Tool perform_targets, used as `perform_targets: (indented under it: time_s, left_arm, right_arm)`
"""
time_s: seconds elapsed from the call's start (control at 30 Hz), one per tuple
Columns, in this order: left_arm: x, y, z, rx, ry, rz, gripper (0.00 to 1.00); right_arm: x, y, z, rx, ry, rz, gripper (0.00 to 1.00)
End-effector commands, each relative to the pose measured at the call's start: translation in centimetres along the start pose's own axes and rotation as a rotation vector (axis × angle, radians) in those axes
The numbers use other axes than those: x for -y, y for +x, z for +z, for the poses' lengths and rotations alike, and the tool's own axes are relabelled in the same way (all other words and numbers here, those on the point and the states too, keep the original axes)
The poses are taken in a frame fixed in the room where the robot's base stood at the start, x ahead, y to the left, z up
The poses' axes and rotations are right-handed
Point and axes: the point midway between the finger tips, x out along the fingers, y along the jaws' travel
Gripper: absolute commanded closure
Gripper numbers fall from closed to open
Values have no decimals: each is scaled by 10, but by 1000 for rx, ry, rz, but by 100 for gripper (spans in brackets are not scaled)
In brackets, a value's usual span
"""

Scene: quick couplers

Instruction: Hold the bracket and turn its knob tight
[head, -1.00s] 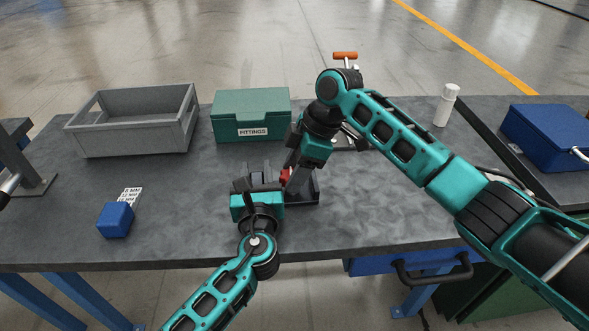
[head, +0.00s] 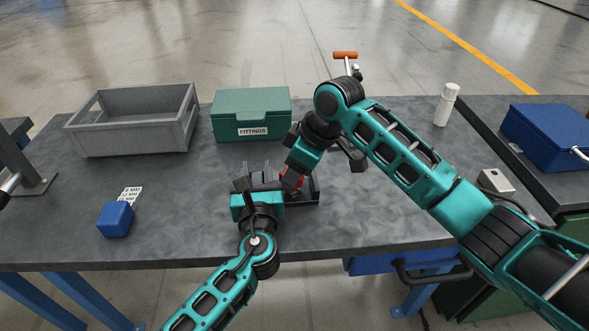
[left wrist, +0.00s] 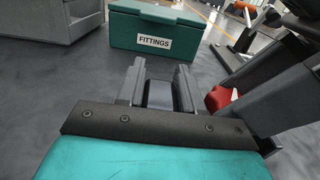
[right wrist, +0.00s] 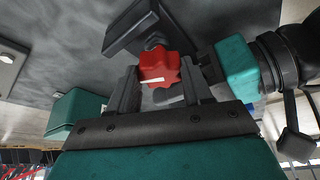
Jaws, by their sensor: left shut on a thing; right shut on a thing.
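The dark bracket (head: 316,188) is on the bench near its front middle, mostly hidden by my grippers in the head view. Its lobed red knob (right wrist: 160,66) shows clearly in the right wrist view, and also in the left wrist view (left wrist: 219,97). My left gripper (left wrist: 160,88) is shut on a grey part of the bracket, to the left of the knob. My right gripper (right wrist: 160,85) is shut on the red knob, one finger on each side. In the head view the knob (head: 291,178) is only a small red patch beneath my right gripper.
A grey open crate (head: 137,122) and a green FITTINGS box (head: 252,115) stand at the back. A blue block (head: 115,220) lies left, beside a size label. A white bottle (head: 446,105) and a blue case (head: 548,136) are on the right.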

Motion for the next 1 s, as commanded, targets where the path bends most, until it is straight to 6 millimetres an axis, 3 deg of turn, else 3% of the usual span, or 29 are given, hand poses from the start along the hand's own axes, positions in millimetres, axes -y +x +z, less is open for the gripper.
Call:
perform_targets:
  time_s: [0.03,0.4,0.9,0.93,1.0]
  left_arm:
    - [-1,-2,-8,-15,3,2,100]
    - [-2,-1,-8,-15,3,3,100]
    - [-2,-1,-8,-14,3,3,100]
    - [-2,-1,-8,-14,3,3,100]
    - [-2,-1,-7,-14,3,3,100]
  right_arm:
    - [1,1,1,1,28,10,81]
    - [2,1,0,0,173,68,81]
    - [2,1,0,-1,192,77,81]
    - [2,1,0,-1,192,77,50]
    - [2,1,0,-1,192,77,43]
